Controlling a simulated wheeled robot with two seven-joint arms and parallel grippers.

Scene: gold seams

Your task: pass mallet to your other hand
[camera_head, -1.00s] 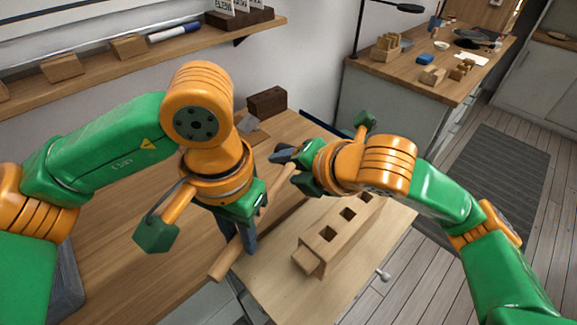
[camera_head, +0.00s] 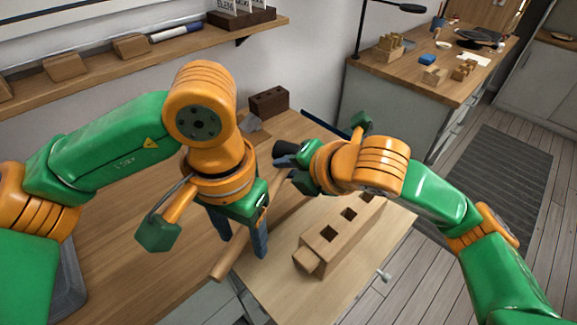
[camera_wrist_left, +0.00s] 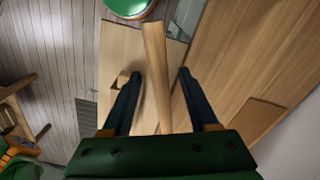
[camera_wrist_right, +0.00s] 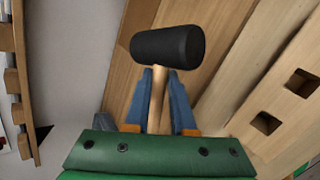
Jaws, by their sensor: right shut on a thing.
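The mallet has a black head (camera_wrist_right: 168,46) and a pale wooden handle (camera_head: 230,257). My right gripper (camera_wrist_right: 160,72) is shut on the handle just below the head. The handle slants toward the lower left in the head view, above the bench. My left gripper (camera_head: 241,257) points down at the handle's free end, its two fingers spread. In the left wrist view the handle (camera_wrist_left: 156,75) runs between the open fingers (camera_wrist_left: 157,72), with a gap visible on both sides. Part of the handle is hidden by my left gripper in the head view.
A wooden block with square holes (camera_head: 318,247) lies on the pale board (camera_head: 285,292) at the bench's front right. A dark brown block (camera_head: 268,101) stands at the back. A wall shelf (camera_head: 95,79) runs at upper left. The bench's left part (camera_head: 120,240) is mostly clear.

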